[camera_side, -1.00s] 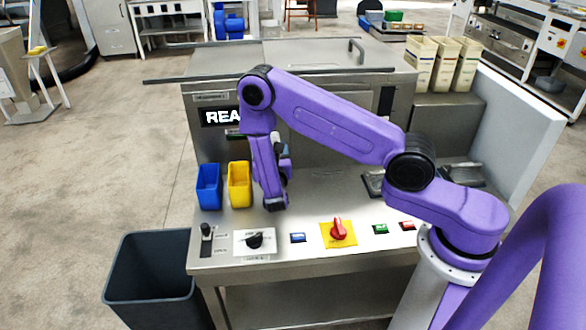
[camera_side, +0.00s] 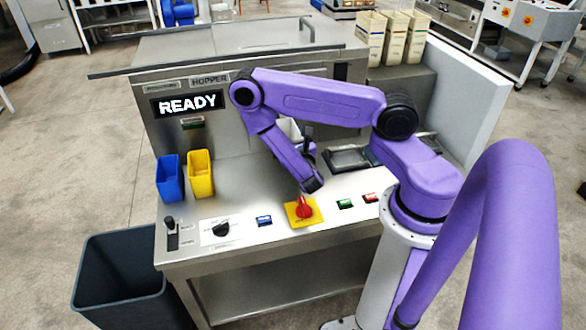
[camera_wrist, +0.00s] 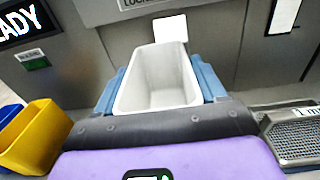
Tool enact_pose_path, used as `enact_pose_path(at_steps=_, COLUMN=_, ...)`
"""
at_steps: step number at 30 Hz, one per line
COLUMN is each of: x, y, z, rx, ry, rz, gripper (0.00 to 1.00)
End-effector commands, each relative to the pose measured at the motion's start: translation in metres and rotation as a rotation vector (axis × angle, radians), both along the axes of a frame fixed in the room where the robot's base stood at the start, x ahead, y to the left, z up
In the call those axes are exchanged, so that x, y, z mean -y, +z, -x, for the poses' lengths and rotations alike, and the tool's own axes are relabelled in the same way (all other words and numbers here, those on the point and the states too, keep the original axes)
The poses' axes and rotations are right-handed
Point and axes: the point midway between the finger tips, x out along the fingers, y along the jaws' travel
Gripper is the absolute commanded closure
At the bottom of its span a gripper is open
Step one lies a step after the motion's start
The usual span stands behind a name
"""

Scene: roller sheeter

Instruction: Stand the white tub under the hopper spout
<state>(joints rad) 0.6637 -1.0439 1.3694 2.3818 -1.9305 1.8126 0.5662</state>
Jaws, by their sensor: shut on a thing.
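The white tub (camera_wrist: 158,80) is open-topped and empty, and it fills the middle of the wrist view. My gripper (camera_wrist: 158,92) is shut on it, with a blue finger along each side. In the side view a small part of the tub (camera_side: 288,130) shows behind my forearm, near the machine's front; its base is hidden, so I cannot tell whether it touches the bench. The HOPPER label (camera_side: 210,80) is on the machine front, up and left of the tub. I cannot make out the spout clearly. A white plate (camera_wrist: 170,30) shows just behind the tub's far rim.
Blue (camera_side: 170,178) and yellow bins (camera_side: 201,174) stand on the bench at left. A grated tray (camera_wrist: 296,140) lies right of the tub. Knobs and buttons, including a red knob (camera_side: 304,207), line the front edge. A dark waste bin (camera_side: 122,272) stands on the floor.

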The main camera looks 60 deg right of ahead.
Motion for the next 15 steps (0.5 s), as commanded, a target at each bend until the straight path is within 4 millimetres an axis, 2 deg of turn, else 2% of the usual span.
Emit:
enact_pose_path(at_steps=10, x=0.013, y=0.013, z=0.009, rx=0.001, ry=-0.022, rz=-0.001, gripper=0.62)
enact_pose_path(at_steps=15, x=0.014, y=0.002, z=0.010, rx=-0.002, ry=-0.025, rz=0.001, gripper=0.62)
